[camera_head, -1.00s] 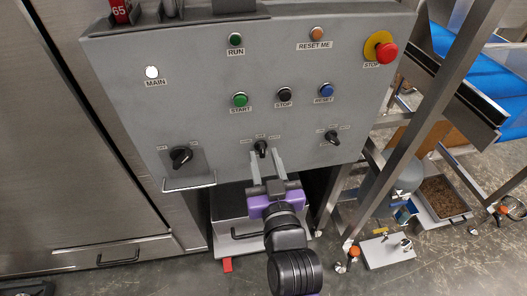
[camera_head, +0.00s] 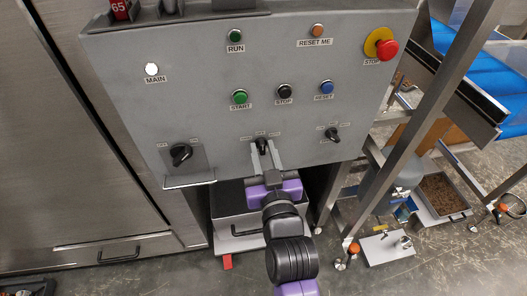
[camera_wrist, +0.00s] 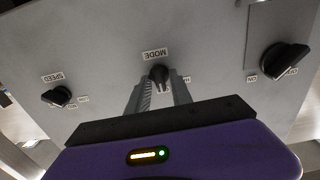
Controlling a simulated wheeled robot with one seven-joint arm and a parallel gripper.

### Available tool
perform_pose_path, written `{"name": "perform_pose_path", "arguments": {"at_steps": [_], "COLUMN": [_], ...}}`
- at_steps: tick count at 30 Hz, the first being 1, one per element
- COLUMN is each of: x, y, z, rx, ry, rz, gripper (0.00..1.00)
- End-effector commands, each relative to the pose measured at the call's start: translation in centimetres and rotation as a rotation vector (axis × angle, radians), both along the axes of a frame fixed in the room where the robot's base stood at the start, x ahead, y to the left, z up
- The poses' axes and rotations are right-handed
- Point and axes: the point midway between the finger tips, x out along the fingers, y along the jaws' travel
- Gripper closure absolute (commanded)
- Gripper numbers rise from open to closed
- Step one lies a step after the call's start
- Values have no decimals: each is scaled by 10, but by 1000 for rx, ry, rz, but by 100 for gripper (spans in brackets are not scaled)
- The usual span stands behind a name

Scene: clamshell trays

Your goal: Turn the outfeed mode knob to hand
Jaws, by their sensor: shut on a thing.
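The black mode knob (camera_head: 262,143) is the middle of three knobs low on the grey control panel (camera_head: 205,105). In the wrist view the knob (camera_wrist: 158,74) sits beside a "MODE" label. My gripper (camera_head: 263,150) reaches up from below, its two grey fingers closed on the knob, one at each side. The fingers also show in the wrist view (camera_wrist: 160,92) and hide part of the knob. The knob's pointer looks roughly upright, toward the middle mark. The small position labels around it are too small to read surely.
A larger black knob (camera_head: 180,155) with a metal guard bar (camera_head: 190,182) below it is at the left. The speed knob (camera_head: 332,134) is at the right. Start (camera_head: 240,97), stop (camera_head: 284,91) and reset (camera_head: 327,88) buttons sit above. A metal frame post (camera_head: 415,120) stands right of the panel.

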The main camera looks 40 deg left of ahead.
Motion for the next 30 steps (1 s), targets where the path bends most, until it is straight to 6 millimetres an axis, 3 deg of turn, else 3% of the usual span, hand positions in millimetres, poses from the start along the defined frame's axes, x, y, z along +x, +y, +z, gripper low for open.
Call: {"name": "perform_pose_path", "arguments": {"at_steps": [30], "x": [-1], "y": [1], "z": [-3], "rx": [-482], "ry": [-565], "rz": [0], "gripper": [100]}}
